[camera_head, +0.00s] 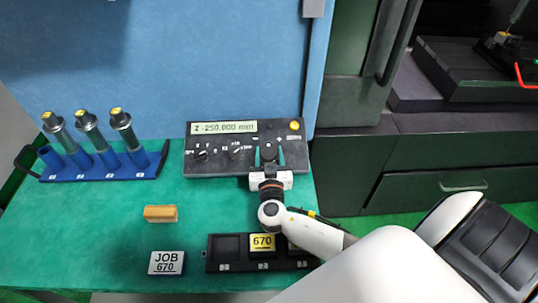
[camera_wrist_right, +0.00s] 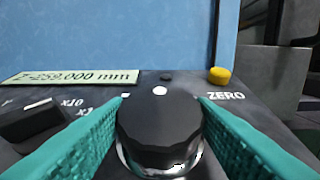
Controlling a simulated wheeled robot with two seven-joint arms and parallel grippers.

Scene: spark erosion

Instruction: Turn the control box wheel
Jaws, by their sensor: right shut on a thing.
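The control box (camera_head: 215,170) is a dark grey panel lying at the back right of the green table. It has a pale display (camera_head: 224,127) with a Z reading in mm, small knobs and a yellow button (camera_head: 294,125). The button, marked ZERO, also shows in the right wrist view (camera_wrist_right: 220,75). The black wheel (camera_wrist_right: 158,122) has a white dot on its top, at the far side. My right gripper (camera_head: 268,158) is over the right part of the box. Its teal fingers are shut on the wheel, one on each side. My left gripper is out of view.
A blue rack (camera_head: 105,172) with several tools stands at the left. A wooden block (camera_head: 160,213), a JOB 670 card (camera_head: 166,263) and a black tray (camera_head: 227,247) with a yellow 670 tag (camera_head: 262,242) lie in front. My right arm passes over the tray's right end.

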